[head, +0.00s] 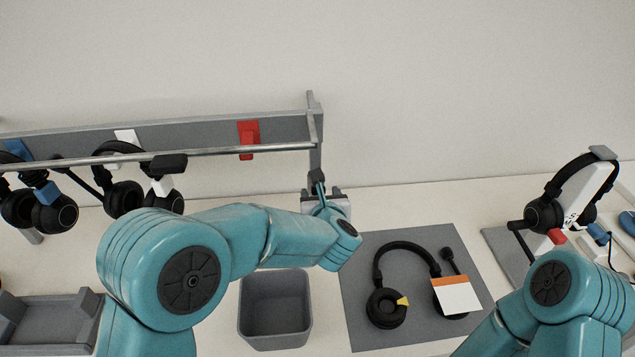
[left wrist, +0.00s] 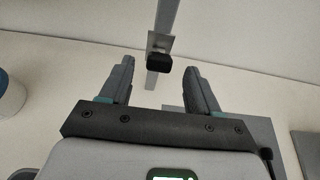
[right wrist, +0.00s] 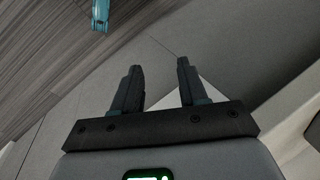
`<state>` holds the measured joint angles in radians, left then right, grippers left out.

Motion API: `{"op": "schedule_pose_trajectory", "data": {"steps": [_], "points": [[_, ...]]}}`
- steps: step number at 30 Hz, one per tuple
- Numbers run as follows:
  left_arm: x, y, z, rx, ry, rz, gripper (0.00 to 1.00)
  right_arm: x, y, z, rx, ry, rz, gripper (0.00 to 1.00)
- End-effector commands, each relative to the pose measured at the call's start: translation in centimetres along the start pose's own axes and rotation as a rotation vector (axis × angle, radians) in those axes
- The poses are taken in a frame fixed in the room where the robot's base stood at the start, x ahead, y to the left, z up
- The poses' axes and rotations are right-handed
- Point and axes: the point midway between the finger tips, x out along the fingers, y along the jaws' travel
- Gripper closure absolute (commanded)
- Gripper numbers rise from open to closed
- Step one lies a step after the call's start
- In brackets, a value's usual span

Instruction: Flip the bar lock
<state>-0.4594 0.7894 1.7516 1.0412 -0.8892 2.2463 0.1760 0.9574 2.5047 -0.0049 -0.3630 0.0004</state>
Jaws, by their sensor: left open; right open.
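The bar lock appears as a small black knob (left wrist: 159,61) on a metal plate on the rack's grey post in the left wrist view. In the head view its black end (head: 316,177) shows at the post's foot, partly behind my left gripper. My left gripper (left wrist: 157,75) is open, its fingers on either side of the knob in the picture; I cannot tell whether they touch it. In the head view my left gripper (head: 323,197) is mostly hidden by its arm. My right gripper (right wrist: 160,82) is open and empty in the right wrist view.
A silver bar (head: 230,152) runs along the rack with headsets (head: 122,195) hanging at left. A grey bin (head: 275,310) stands below my left arm. A tagged headset (head: 387,308) lies on a grey mat (head: 360,250); another headset (head: 545,212) hangs on a stand at right.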

Motion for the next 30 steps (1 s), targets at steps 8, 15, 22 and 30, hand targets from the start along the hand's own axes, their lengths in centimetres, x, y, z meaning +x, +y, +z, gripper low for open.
{"op": "schedule_pose_trajectory", "data": {"steps": [8, 15, 22, 30], "points": [[4.7, 0.1, 0.2, 0.000, 0.001, 0.000, 0.38, -1.4, -0.5, 0.0, 0.000, 0.000, 0.000, 0.57], [5.7, 0.1, 0.1, 0.001, -0.001, 0.000, 0.38, -1.5, -0.5, 0.0, 0.000, 0.000, 0.000, 0.57], [5.7, 0.1, 0.1, 0.000, -0.001, 0.000, 0.61, -1.4, -0.5, 0.0, 0.000, 0.000, 0.000, 0.57], [5.7, 0.1, -0.1, 0.000, -0.004, 0.000, 1.00, -1.1, -0.4, 0.0, 0.000, 0.000, 0.000, 0.57]]}}
